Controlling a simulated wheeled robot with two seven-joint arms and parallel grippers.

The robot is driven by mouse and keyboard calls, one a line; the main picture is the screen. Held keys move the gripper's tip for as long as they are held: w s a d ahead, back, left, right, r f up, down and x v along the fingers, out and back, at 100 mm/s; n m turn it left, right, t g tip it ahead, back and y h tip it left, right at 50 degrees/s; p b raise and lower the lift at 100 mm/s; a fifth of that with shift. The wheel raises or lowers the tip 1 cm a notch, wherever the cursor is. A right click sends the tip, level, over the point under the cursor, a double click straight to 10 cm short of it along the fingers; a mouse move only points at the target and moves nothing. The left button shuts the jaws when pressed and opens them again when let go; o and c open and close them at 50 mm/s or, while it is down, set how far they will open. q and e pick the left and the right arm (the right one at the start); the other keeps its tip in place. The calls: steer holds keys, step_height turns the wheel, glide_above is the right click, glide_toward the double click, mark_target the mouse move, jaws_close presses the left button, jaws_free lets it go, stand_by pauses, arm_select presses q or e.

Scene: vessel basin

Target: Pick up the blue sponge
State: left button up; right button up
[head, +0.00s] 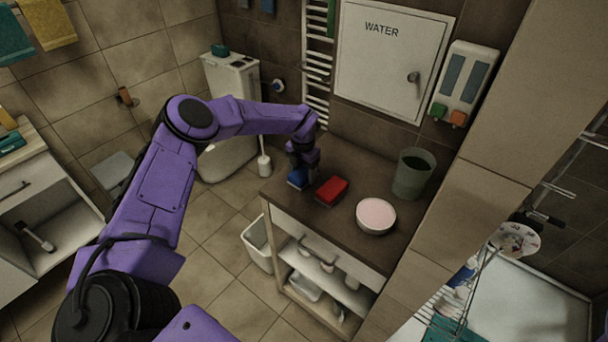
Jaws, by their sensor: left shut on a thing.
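The blue sponge (297,179) is at the far left end of the brown countertop (345,239). My left gripper (300,168) points down over it and is shut on it. The gripper hides the upper part of the sponge. I cannot tell whether the sponge still touches the counter. My left arm reaches in from the lower left. My right gripper does not show.
A red sponge (331,190) lies close to the right of the blue one. The wall with the water hatch (391,60) rises behind the counter.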

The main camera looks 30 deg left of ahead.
mark_target(304, 171)
arm_select(q)
steer(key=shift+r, duration=0.35)
steer(key=r, duration=0.1)
steer(key=r+b, duration=0.1)
steer(key=shift+d+r, duration=0.2)
steer(key=shift+r, duration=0.15)
steer(key=s+d+r+b, duration=0.5)
steer(key=s+d+r, duration=0.4)
steer(key=d, duration=0.1)
steer(key=shift+s+r+b, duration=0.25)
steer(key=shift+r+b, duration=0.05)
steer(key=shift+b, duration=0.1)
steer(key=shift+o, duration=0.4)
